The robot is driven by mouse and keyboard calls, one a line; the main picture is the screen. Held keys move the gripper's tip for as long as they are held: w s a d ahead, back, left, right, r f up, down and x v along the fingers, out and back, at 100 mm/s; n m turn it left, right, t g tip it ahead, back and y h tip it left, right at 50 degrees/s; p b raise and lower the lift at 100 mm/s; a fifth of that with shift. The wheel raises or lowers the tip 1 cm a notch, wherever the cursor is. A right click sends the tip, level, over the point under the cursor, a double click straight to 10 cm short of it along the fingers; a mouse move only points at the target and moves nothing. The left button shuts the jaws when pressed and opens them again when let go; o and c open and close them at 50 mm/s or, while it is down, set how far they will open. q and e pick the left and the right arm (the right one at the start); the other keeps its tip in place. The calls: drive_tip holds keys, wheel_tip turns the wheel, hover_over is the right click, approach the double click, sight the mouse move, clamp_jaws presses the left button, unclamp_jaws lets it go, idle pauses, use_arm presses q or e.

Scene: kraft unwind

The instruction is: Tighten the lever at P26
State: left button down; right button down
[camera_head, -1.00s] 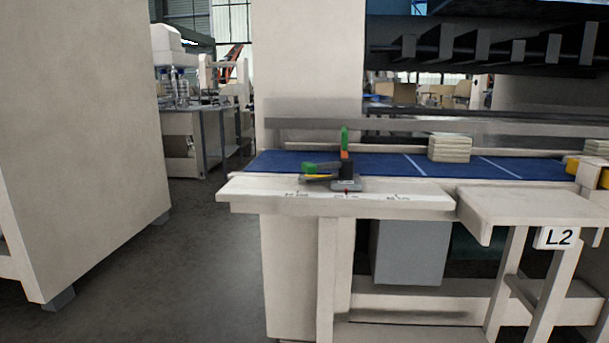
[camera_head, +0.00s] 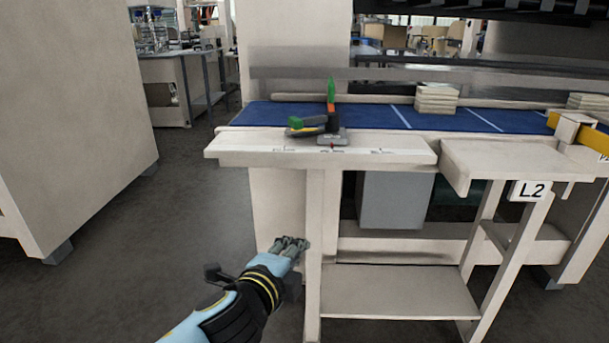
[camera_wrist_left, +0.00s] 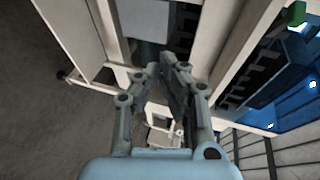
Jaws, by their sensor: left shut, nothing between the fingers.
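A clamp device with a black lever arm (camera_head: 308,130), an upright green handle (camera_head: 331,92) and a green end piece (camera_head: 296,122) sits on the pale ledge (camera_head: 240,146). The ledge's front carries small markings that I cannot read, so I cannot tell which is P26. A red mark shows below the device's grey base. My left gripper (camera_head: 291,245) is shut and empty, below the ledge and to the left of the device, apart from it. In the left wrist view my gripper (camera_wrist_left: 161,68) points at the bench frame. A green piece (camera_wrist_left: 296,13) shows at the upper right. My right gripper is not seen.
A blue belt surface (camera_head: 470,118) with stacked pale sheets (camera_head: 437,98) lies behind the ledge. A side shelf (camera_head: 510,160) with an L2 sign (camera_head: 530,190) juts out at right. Bench legs stand close to my left gripper. Open floor (camera_head: 190,230) lies at left.

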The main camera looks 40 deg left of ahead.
use_arm(q)
wheel_tip(320, 180, up, 16)
drive_tip(key=t+y+p, duration=0.1)
drive_tip(key=t+p, duration=0.1)
drive_tip(key=t, duration=0.1)
drive_tip(key=a+p+x, duration=0.1)
drive_tip(key=a+x, duration=0.1)
drive_tip(key=x, duration=1.1)
drive_tip(key=shift+a+r+p, duration=0.3)
drive_tip(key=shift+a+r, duration=0.05)
drive_tip(key=shift+a, duration=0.15)
drive_tip(key=shift+s, duration=0.1)
drive_tip(key=shift+a+m, duration=0.15)
drive_tip(key=shift+m, duration=0.15)
